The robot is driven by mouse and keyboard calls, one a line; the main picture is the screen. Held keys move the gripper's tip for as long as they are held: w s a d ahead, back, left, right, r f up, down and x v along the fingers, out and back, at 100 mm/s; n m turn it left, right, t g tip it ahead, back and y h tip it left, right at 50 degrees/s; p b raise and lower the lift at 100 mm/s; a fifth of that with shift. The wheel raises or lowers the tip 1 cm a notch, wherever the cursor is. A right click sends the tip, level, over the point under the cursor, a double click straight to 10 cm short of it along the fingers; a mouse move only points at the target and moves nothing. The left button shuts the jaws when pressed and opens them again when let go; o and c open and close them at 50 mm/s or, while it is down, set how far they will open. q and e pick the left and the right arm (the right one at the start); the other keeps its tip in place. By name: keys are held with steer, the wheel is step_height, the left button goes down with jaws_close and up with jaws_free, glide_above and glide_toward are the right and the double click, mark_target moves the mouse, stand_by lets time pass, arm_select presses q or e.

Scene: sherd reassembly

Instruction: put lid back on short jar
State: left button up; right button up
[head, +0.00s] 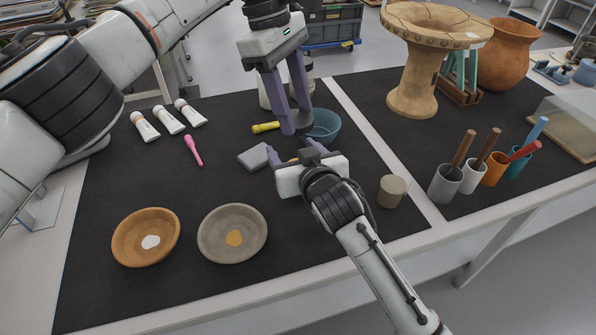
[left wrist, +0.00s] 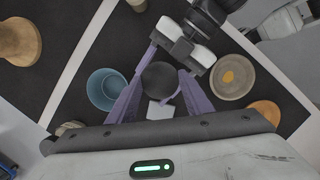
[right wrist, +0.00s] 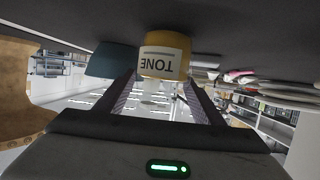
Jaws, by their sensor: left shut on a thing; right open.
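The short jar (right wrist: 165,52) has a yellow-orange body and a pale label reading "TONE", upside down in the right wrist view. In the head view it is mostly hidden behind my right gripper (head: 294,149). My right gripper is open, with its fingers (right wrist: 163,92) on either side of the jar in the picture; contact is unclear. My left gripper (head: 295,131) points down just beyond the right one. In the left wrist view its purple fingers are shut on a dark round lid (left wrist: 160,77). The lid hides whatever is directly below it.
A blue bowl (head: 324,127) stands close right of my left gripper. A grey block (head: 253,157) and a yellow tool (head: 265,127) lie to the left. A beige cylinder (head: 393,190) stands right of my right gripper. Two dishes (head: 145,255) (head: 215,251) sit front left.

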steer(key=c, duration=1.5)
arm_select(q)
steer(key=shift+f, duration=2.5)
steer(key=shift+s, duration=0.1)
arm_select(e)
steer(key=shift+f, duration=0.1)
